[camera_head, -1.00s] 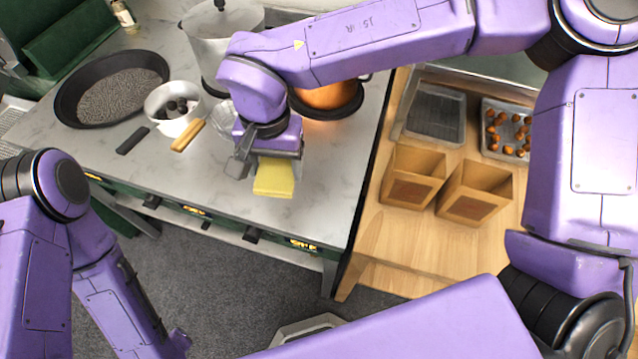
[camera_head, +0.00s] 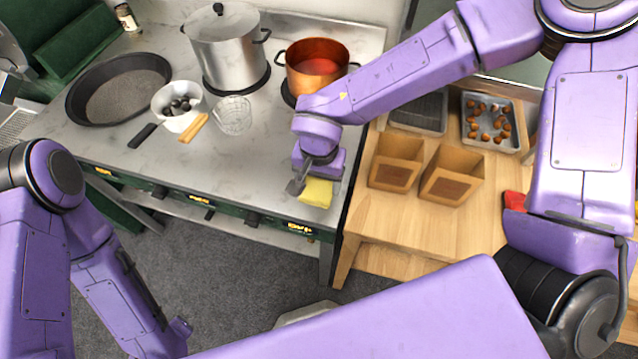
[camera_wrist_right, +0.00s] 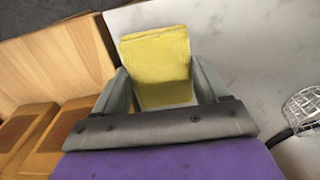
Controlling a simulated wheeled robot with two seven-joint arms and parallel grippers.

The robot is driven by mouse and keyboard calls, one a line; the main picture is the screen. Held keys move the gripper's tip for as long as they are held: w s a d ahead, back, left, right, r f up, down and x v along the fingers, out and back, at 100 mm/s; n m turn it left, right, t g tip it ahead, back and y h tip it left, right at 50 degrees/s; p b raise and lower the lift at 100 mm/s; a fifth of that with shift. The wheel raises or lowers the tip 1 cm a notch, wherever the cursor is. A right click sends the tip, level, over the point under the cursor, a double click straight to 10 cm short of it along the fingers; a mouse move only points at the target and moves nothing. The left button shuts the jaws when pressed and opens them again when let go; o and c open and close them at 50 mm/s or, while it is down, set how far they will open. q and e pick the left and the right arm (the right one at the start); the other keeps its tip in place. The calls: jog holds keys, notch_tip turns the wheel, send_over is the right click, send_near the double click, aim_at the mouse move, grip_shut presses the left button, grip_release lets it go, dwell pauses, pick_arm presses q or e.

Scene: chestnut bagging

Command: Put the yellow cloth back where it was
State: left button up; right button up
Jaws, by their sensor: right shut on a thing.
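The yellow cloth (camera_head: 316,193) is a small folded pad at the front right part of the grey stove counter. My right gripper (camera_head: 305,184) is shut on it, and the cloth sticks out past the fingers. In the right wrist view the cloth (camera_wrist_right: 156,60) lies between the two fingers of the right gripper (camera_wrist_right: 160,85). I cannot tell whether the cloth touches the counter. My left arm shows at the left, but its gripper is not visible.
On the counter (camera_head: 262,160) stand a black pan (camera_head: 75,98), a white bowl (camera_head: 180,122), a wire skimmer (camera_head: 233,115), a steel pot (camera_head: 225,55) and a copper pot (camera_head: 335,50). Right of the gap, the wooden table (camera_head: 400,225) holds two paper bags (camera_head: 395,165) and a chestnut tray (camera_head: 515,140).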

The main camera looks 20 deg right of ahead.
aim_at(319, 182)
jog(key=f, duration=0.3)
jog(key=shift+w+d+f, duration=0.1)
jog(key=shift+w+f, duration=0.15)
jog(key=shift+w, duration=0.15)
jog(key=shift+s, duration=0.25)
jog(key=o, duration=0.9)
jog(key=shift+w+f, duration=0.15)
jog(key=shift+o, duration=0.2)
notch_tip(319, 182, up, 12)
jog(key=shift+r, duration=0.25)
